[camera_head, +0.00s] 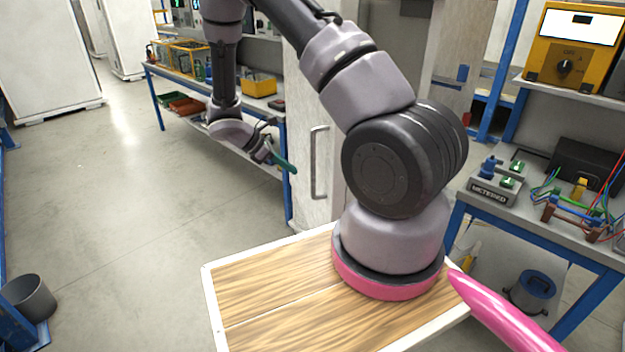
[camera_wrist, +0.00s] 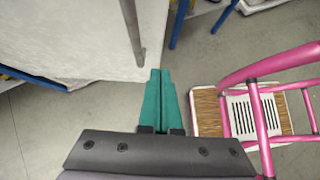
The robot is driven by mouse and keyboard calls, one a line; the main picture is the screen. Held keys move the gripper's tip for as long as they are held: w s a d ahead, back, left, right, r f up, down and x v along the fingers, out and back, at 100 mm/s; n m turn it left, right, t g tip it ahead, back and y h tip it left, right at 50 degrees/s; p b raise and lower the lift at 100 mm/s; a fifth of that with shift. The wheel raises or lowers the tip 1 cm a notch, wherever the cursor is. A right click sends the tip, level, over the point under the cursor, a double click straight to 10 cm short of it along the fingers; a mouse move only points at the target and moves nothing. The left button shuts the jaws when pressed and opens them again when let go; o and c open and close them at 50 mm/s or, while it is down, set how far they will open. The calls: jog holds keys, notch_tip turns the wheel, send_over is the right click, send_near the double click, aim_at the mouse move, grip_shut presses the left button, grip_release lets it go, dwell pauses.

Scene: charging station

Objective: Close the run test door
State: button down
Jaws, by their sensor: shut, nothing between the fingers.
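A pale door panel (camera_head: 302,195) with a long vertical metal handle (camera_head: 320,162) stands at the middle of the head view, partly hidden behind my arm. I cannot read a label on it or tell how far it stands open. In the wrist view, a pale panel (camera_wrist: 75,35) with a metal bar handle (camera_wrist: 132,30) fills the upper left. My gripper (camera_head: 290,167) has green fingers and is in front of the shelving, left of the handle in the head view. In the wrist view the fingers (camera_wrist: 160,72) are shut and empty, near the panel's lower right edge, with contact unclear.
A blue-framed bench (camera_head: 150,80) with bins stands behind my gripper. At right, another blue-framed bench (camera_head: 590,250) carries wired devices, below a yellow meter (camera_head: 570,50). A grey bucket (camera_head: 30,297) stands at lower left. The floor (camera_head: 120,190) at left is largely clear.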

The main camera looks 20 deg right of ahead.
aim_at(332, 186)
jog(key=shift+d+r+x, duration=0.3)
jog(key=shift+x, duration=1.85)
jog(key=shift+d+r+x, duration=0.3)
jog(key=shift+x, duration=1.85)
jog(key=shift+d+r+x, duration=0.3)
jog(key=shift+r+x, duration=0.05)
jog(key=shift+x, duration=1.8)
jog(key=shift+s, duration=0.2)
